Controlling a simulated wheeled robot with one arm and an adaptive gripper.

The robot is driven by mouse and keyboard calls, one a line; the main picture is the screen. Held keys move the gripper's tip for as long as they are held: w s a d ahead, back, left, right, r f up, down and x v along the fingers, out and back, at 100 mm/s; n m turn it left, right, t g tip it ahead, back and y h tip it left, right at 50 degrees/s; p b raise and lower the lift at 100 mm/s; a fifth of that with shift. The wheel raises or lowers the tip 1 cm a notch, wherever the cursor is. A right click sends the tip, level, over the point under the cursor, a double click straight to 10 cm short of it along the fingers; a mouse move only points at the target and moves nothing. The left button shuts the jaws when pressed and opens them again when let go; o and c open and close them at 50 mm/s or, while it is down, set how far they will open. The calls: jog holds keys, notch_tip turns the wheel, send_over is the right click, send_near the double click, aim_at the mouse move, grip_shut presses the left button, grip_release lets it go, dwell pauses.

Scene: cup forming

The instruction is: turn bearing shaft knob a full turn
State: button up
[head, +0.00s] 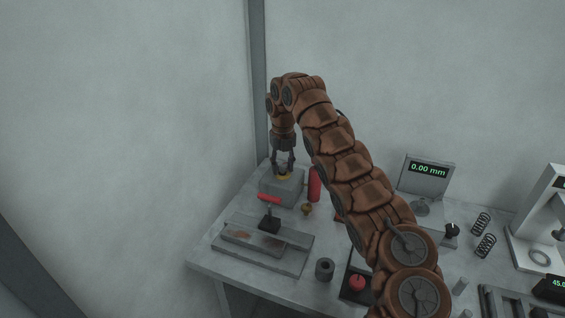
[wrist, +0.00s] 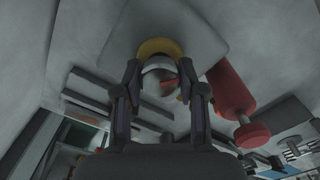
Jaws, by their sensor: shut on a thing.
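The bearing block (head: 281,186) is a grey box at the back left of the bench, with a yellow ring (head: 285,177) on its top. In the wrist view the yellow ring (wrist: 160,47) lies around a rounded grey knob (wrist: 160,78) with a red mark on it. My gripper (head: 284,170) points down over the block. In the wrist view its two fingers (wrist: 160,76) stand on either side of the knob and are shut on it. The fingers hide the knob's sides, and the head view barely shows it.
A red cylinder (head: 314,184) stands close to the block's right side. A dark hollow cylinder (head: 325,269), a brass piece (head: 307,210) and a 0.00 mm gauge (head: 427,177) are also on the bench.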

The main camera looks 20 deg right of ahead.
dwell(0.5)
jog(key=o, duration=1.1)
jog(key=shift+o, duration=0.2)
